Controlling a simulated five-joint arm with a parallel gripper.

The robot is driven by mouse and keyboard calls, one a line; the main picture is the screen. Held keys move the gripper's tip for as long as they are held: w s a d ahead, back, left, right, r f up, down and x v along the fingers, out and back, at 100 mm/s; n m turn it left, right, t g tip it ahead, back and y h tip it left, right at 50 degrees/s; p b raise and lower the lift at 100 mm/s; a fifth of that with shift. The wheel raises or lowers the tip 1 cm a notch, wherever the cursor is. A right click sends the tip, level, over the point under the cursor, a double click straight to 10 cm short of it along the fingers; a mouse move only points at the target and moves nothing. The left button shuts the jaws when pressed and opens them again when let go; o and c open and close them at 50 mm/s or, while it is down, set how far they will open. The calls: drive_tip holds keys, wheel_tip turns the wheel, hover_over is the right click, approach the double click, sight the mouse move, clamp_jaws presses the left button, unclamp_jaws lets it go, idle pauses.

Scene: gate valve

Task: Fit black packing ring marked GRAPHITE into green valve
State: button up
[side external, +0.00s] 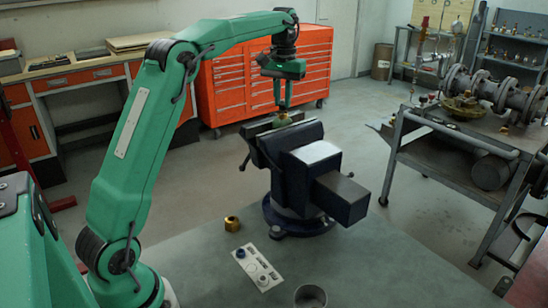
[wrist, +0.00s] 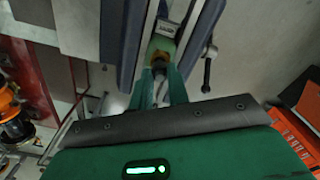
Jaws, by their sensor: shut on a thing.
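My gripper (side external: 284,108) points straight down above the vise, with its fingertips at the valve. In the wrist view, the fingers (wrist: 159,76) are shut on a small dark thing (wrist: 159,68), which looks like the black packing ring; no marking is readable on it. The green valve (wrist: 166,43) is clamped between the vise jaws, with a brass-coloured part right by my fingertips. In the side view, only a small part of the valve (side external: 283,117) shows. I cannot tell whether the ring touches the valve or is inside it.
The dark blue vise (side external: 300,160) stands on the grey bench (side external: 190,275). A brass nut (side external: 231,223), a white card (side external: 258,268) with several small parts and a metal cup (side external: 310,296) are in front of it. A vise handle (wrist: 208,68) sticks out beside the jaws.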

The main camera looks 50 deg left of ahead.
drive_tip(key=shift+f, duration=0.7)
drive_tip(key=o, duration=0.8)
drive_tip(key=shift+o, duration=0.2)
drive_tip(key=shift+r, duration=0.15)
drive_tip(key=shift+r, duration=3.7)
drive_tip(key=shift+s+d+r, duration=0.1)
